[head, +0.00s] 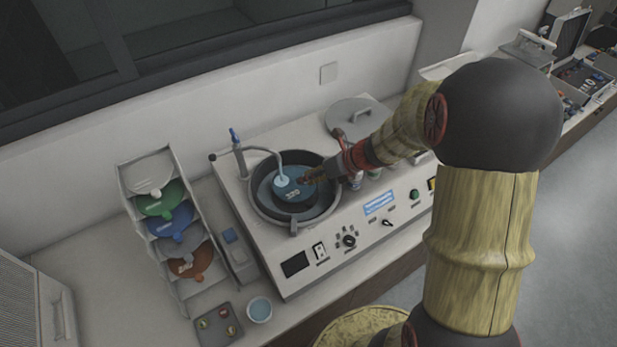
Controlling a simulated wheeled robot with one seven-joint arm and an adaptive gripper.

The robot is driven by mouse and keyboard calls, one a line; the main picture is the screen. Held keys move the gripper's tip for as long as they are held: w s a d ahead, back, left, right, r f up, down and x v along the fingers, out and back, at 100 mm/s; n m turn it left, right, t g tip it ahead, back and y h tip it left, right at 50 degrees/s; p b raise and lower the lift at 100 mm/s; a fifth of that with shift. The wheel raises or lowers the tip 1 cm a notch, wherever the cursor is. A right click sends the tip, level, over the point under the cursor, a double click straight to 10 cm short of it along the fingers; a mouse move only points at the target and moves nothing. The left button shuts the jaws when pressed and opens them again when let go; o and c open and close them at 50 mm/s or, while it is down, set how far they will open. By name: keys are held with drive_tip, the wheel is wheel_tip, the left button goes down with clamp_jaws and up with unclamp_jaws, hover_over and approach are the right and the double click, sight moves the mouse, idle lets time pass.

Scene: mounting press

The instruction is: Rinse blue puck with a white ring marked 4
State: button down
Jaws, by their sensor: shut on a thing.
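My gripper (309,177) reaches from the right over the round basin (256,205) of the bench machine. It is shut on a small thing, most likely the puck. The fingers hide most of it, and its colour, ring and number cannot be made out. A grey tap (262,149) with a blue lever arches over the basin. Just under its spout is a pale blue patch (283,182), which looks like water, left of my fingertips. A dark blue disc (292,195) marked 320 lies in the basin below.
A dark tray (219,326) with small pucks and a bowl (259,309) of pale blue liquid sit in front. A round lid (352,115) lies behind the basin. The control panel (349,241) faces front.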

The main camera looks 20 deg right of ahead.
drive_tip(key=p+v, duration=0.1)
drive_tip(key=v, duration=0.1)
drive_tip(key=p+v, duration=0.1)
drive_tip(key=p, duration=0.1)
drive_tip(key=a+r+p+v, duration=0.1)
drive_tip(key=p+v, duration=0.1)
drive_tip(key=shift+d+r, duration=0.2)
idle(0.5)
drive_tip(key=shift+s+d+r+g+h+p, duration=0.15)
drive_tip(key=shift+g+h+p, duration=0.3)
drive_tip(key=shift+p, duration=1.9)
drive_tip(key=shift+s+a+r+g+h+p, duration=0.15)
drive_tip(key=shift+s+g+h+p, duration=0.2)
drive_tip(key=shift+p, duration=1.95)
drive_tip(key=shift+s+d+r+g+h+p, duration=0.15)
drive_tip(key=shift+g+h+p, duration=0.35)
drive_tip(key=shift+p, duration=1.85)
drive_tip(key=shift+s+r+g+h+p, duration=0.2)
drive_tip(key=shift+g+h+p, duration=0.25)
drive_tip(key=shift+p, duration=0.45)
drive_tip(key=g+h, duration=0.1)
drive_tip(key=s+g+h, duration=0.1)
drive_tip(key=shift+d+r+g+h, duration=0.15)
drive_tip(key=shift+r+g+h, duration=0.1)
drive_tip(key=shift+r+h, duration=0.1)
